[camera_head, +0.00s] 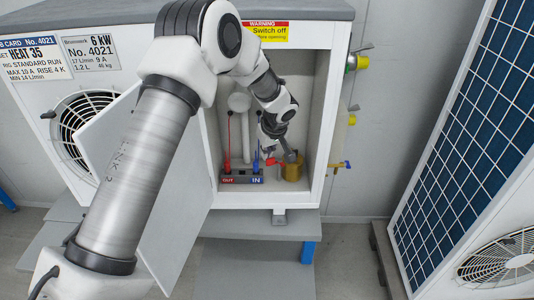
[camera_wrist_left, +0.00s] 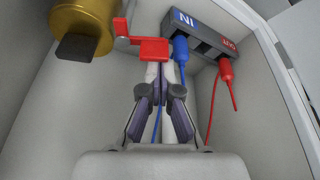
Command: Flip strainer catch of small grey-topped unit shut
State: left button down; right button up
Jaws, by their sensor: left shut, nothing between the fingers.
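The small grey-topped unit (camera_head: 180,12) stands with its front door open. Inside its bay, at the lower right, is the brass strainer (camera_head: 291,173), which also shows at the upper left of the left wrist view (camera_wrist_left: 92,22). The red catch (camera_head: 276,162) sits beside the strainer; in the left wrist view its flat red tab (camera_wrist_left: 152,50) lies just beyond my fingertips. My left gripper (camera_head: 268,148) reaches into the bay, shut and empty, its fingers (camera_wrist_left: 159,78) pointing at the tab. I cannot tell whether they touch it. My right gripper is not in view.
A grey OUT/IN block (camera_head: 241,180) with red and blue plugs stands left of the strainer. The open door (camera_head: 165,220) hangs to the left behind my arm. Yellow-capped fittings (camera_head: 361,62) stick out on the unit's right side. A blue-panelled unit (camera_head: 450,140) stands far right.

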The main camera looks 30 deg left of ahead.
pick_arm(q)
jog(key=n+b, duration=0.1)
jog(key=d+n+b, duration=0.1)
jog(key=n, duration=0.1)
jog(key=shift+s+f+g+b, duration=0.15)
jog(key=shift+s+g+b, duration=0.2)
jog(key=shift+g+b, duration=0.05)
jog(key=shift+s+d+n+g, duration=0.15)
jog(key=shift+d+n+g, duration=0.15)
jog(key=shift+n, duration=0.7)
jog(key=n, duration=0.1)
jog(key=d+n+g, duration=0.1)
jog(key=shift+s+d+r+n, duration=0.15)
jog(key=shift+d+r+n, duration=0.05)
jog(key=shift+d+n, duration=0.1)
jog(key=shift+s, duration=0.1)
